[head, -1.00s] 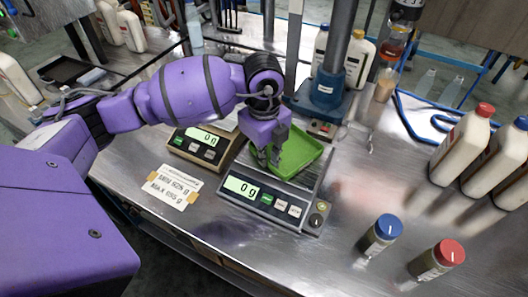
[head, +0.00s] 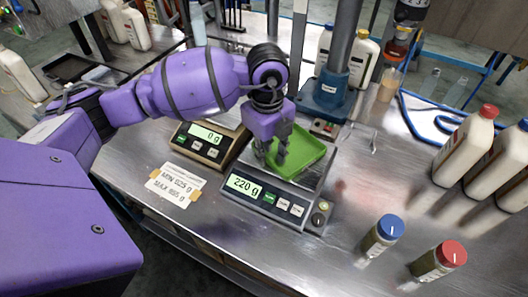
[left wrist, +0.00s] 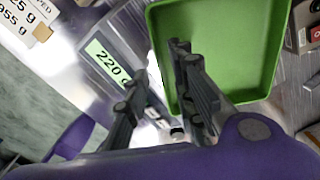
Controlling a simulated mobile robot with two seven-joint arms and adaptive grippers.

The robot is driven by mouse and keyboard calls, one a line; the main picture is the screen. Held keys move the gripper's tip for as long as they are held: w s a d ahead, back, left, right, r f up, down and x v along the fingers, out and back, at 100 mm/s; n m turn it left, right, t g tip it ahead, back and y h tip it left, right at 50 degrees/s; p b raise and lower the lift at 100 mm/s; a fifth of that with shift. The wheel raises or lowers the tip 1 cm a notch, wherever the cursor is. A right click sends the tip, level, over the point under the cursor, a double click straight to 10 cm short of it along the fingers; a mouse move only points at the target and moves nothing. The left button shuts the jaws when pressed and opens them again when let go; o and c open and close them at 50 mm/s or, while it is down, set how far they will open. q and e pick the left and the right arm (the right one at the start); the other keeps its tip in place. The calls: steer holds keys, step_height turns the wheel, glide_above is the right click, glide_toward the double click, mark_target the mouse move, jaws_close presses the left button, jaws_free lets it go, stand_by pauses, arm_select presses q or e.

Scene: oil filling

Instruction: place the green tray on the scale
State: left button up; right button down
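The green tray (head: 304,158) rests on the plate of the front scale (head: 258,203), whose display reads 220 g. My left gripper (head: 271,160) is at the tray's left side, pointing down. In the left wrist view, its two fingers are apart. One finger is over the inside of the tray (left wrist: 235,45) and the other is outside its near wall, with no clear contact on the wall. The front scale's display also shows in the left wrist view (left wrist: 108,62). My right gripper is not in view.
A second scale (head: 205,143), reading 0 g, stands behind left. A label card (head: 176,185) lies left of the front scale. A blue-based stand (head: 326,95) is behind. Blue-capped (head: 383,235) and red-capped (head: 440,260) jars stand front right; white bottles (head: 466,145) stand at right.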

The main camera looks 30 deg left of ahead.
arm_select(q)
step_height(320, 180, up, 11)
steer(key=shift+f, duration=0.15)
